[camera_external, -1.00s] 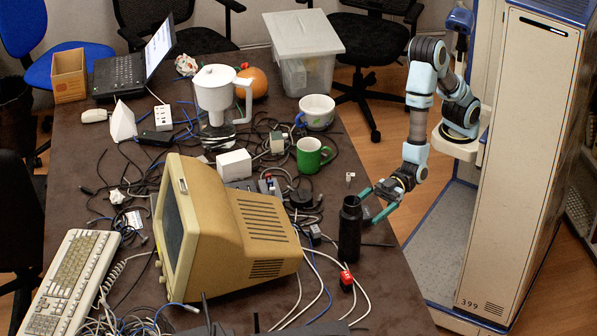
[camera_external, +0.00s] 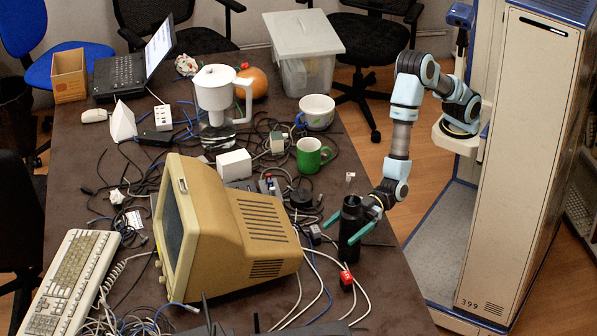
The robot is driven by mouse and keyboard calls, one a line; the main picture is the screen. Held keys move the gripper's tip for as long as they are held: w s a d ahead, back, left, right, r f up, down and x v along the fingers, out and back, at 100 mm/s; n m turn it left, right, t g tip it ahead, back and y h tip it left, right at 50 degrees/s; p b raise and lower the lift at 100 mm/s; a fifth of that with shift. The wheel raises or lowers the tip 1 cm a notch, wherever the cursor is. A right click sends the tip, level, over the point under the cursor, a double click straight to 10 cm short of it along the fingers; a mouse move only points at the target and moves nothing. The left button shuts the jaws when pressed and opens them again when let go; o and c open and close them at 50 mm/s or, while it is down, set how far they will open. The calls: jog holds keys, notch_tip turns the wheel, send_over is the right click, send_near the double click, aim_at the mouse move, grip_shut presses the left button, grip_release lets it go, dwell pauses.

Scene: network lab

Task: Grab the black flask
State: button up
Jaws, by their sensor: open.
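The black flask (camera_external: 350,248) stands upright near the right edge of the table, just right of the beige monitor. My gripper (camera_external: 344,229) is at the flask's upper part, with its two green fingers spread apart. One finger shows on the left of the flask and the other in front of it to the right. The flask appears to be between the open fingers; whether either finger touches it I cannot tell.
The beige monitor (camera_external: 265,228) stands close on the left. A green mug (camera_external: 311,155) and a white bowl-like cup (camera_external: 316,111) stand farther back. The table's right edge (camera_external: 396,250) is close.

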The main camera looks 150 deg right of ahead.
jog(key=shift+c, duration=0.4)
grip_shut()
dwell(0.4)
